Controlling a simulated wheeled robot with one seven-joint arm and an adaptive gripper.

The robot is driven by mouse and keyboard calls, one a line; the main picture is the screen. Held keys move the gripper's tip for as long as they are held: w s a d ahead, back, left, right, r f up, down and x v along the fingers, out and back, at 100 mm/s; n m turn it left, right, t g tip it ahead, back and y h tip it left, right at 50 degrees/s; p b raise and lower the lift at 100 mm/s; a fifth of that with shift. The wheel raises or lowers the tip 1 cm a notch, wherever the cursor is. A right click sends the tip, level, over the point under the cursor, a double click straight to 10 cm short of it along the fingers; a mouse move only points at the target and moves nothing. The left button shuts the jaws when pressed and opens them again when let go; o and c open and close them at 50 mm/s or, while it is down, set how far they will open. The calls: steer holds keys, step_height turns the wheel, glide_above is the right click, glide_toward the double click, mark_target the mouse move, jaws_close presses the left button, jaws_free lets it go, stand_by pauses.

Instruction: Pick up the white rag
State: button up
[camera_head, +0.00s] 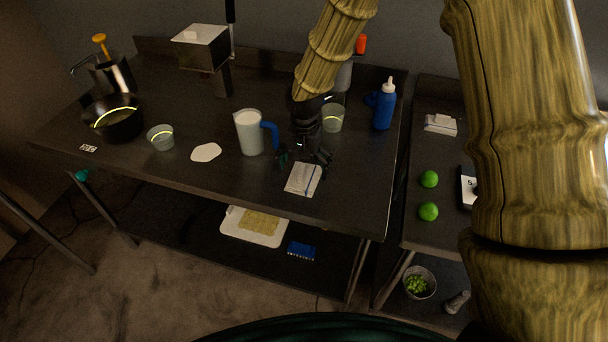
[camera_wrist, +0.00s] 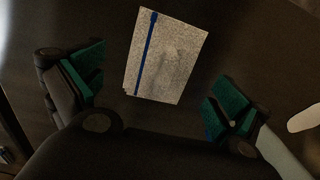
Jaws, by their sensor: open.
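The white rag (camera_head: 303,180) is a folded cloth with a blue stripe, lying flat on the dark table near its front edge in the head view. It also shows in the wrist view (camera_wrist: 172,62), at upper middle with the stripe along its left side. My gripper (camera_head: 304,160) is just behind and above the rag in the head view. In the wrist view its two green-padded fingers (camera_wrist: 157,92) are wide apart, with bare table between them and the rag ahead. The gripper is open and holds nothing.
A white pitcher (camera_head: 250,133) with a blue handle stands left of my gripper. A clear cup (camera_head: 332,118) and a blue bottle (camera_head: 384,106) stand behind to the right. A flat white piece (camera_head: 206,152) lies further left. Another folded cloth (camera_head: 440,124) lies on the right table.

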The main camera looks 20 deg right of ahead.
mark_target(304, 175)
steer(key=shift+f+p, duration=0.3)
steer(key=shift+f, duration=0.95)
steer(key=c, duration=1)
steer(key=shift+s, duration=0.2)
steer(key=shift+c, duration=1.4)
